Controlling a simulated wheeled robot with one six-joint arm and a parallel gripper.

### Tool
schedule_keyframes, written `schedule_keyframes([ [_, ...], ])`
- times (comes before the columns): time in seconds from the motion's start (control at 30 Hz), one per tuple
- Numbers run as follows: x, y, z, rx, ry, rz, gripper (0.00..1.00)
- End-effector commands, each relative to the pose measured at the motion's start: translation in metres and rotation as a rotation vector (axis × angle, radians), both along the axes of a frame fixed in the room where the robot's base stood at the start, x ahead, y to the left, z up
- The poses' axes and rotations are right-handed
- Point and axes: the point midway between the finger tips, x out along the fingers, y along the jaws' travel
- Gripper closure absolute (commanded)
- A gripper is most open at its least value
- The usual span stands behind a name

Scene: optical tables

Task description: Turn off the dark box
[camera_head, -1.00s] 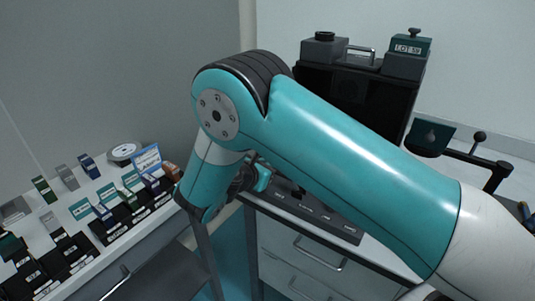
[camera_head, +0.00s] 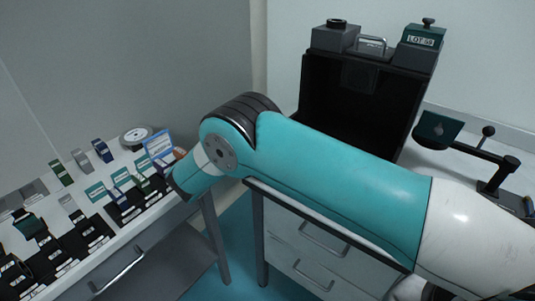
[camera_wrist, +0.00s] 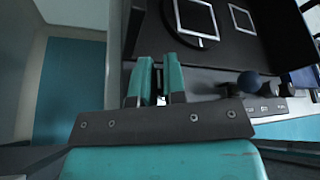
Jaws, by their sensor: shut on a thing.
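The dark box (camera_head: 345,110) is a black, open-fronted box on the white bench in the head view. In the wrist view its dark inside (camera_wrist: 225,58) shows white square outlines. A front strip with small labelled controls (camera_wrist: 268,108) runs along its near edge, with a dark blue ball knob (camera_wrist: 248,83) on it. My gripper (camera_wrist: 159,66) is at the left part of this strip, its teal fingers close together around something small. The held part is mostly hidden between the fingers, seemingly a control of the box. In the head view my arm hides the gripper and the strip.
A grey block (camera_head: 335,38) and a teal-topped block (camera_head: 420,45) labelled LOT stand on the box. A stand with a black arm and ball knob (camera_head: 488,131) is at right. A side table (camera_head: 150,235) at left carries several small boxes and a blue-framed sign (camera_head: 159,144).

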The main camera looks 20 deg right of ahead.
Motion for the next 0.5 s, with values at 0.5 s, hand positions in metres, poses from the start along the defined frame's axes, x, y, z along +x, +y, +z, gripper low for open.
schedule_keyframes([
  [0.5, 0.0005, 0.0012, -0.0002, -0.010, 0.015, 0.003, 0.86],
])
